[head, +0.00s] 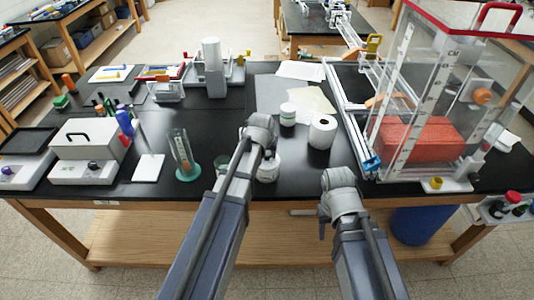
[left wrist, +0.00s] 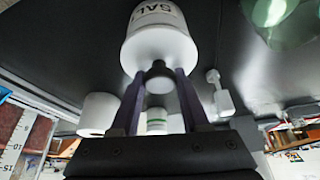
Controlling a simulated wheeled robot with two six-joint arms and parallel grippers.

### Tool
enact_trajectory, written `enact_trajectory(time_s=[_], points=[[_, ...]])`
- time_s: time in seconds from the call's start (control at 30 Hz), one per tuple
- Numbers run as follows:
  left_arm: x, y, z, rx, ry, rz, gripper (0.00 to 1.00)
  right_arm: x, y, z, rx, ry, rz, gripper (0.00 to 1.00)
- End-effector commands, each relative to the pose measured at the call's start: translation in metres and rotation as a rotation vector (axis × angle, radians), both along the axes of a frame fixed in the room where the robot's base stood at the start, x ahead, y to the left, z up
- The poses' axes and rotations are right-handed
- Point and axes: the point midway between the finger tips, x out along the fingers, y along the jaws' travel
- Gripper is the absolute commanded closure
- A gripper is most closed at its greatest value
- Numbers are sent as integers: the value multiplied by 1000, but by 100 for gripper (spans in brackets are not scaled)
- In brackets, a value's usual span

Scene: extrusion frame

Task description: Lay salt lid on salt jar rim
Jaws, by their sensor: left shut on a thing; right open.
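The salt jar (head: 268,167) is a white round jar near the table's front edge, partly hidden behind my left arm in the head view. In the left wrist view the white jar (left wrist: 158,13), with dark "SAL" lettering visible, is just beyond the fingers. My left gripper (left wrist: 158,80) is shut on the dark knob of the salt lid (left wrist: 159,70). The lid is in line with the jar; I cannot tell whether it touches the rim. In the head view my left gripper (head: 264,146) is over the jar. My right gripper (head: 325,222) is open at the table's front edge, apart from the jar.
A white roll (head: 322,131) and a white jar with a green label (head: 288,114) stand right of and behind the salt jar. A glass cylinder on a teal base (head: 184,160) stands left. A clear-walled frame (head: 400,110) fills the right side.

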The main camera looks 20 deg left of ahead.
Motion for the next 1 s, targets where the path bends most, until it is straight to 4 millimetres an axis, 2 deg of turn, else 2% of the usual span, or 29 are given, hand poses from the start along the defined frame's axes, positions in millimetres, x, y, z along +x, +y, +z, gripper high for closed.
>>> enact_trajectory(time_s=[0.8, 0.83, 1.0], points=[[0, 0, -10, 0, 0, 0, 100, 0, 0, -10, 0, 0, 0, 50], [0, 0, -10, 0, 0, 0, 53, 0, 0, -10, 0, 0, 0, 50], [0, 0, -10, 0, 0, 0, 33, 0, 0, -10, 0, 0, 0, 50]])
